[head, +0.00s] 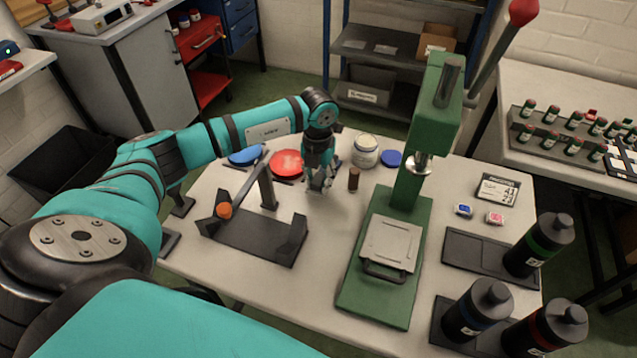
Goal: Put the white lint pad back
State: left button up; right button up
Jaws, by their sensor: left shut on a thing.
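My left gripper (318,183) points down low over the far middle of the white table (320,230). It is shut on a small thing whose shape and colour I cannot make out. I cannot pick out the white lint pad for certain. A small dark brown cylinder (353,180) stands upright just right of the gripper, seemingly apart from it. A red disc (286,164) and a blue disc (246,155) lie to the gripper's left, the red one partly behind it. My right gripper is not in view.
A green lever press (385,260) stands at right centre. A dark metal stand (255,238) with an orange-ended bar is at left front. A white jar (366,151) and another blue disc (391,159) are behind. Black bottles (540,243) stand at right. Bare table lies between stand and press.

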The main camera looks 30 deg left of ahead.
aim_at(318, 179)
pick_arm(q)
notch_tip(318, 179, down, 2)
jog(key=shift+f, duration=0.25)
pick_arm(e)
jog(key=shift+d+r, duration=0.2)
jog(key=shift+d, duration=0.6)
pick_arm(q)
jog(key=shift+f, duration=0.2)
jog(key=o, duration=0.7)
jog(key=shift+r, duration=0.1)
jog(key=shift+o, duration=1.6)
jog(key=shift+r, duration=0.35)
notch_tip(318, 179, up, 12)
jog(key=shift+f+b, duration=0.2)
jog(key=shift+b, duration=0.5)
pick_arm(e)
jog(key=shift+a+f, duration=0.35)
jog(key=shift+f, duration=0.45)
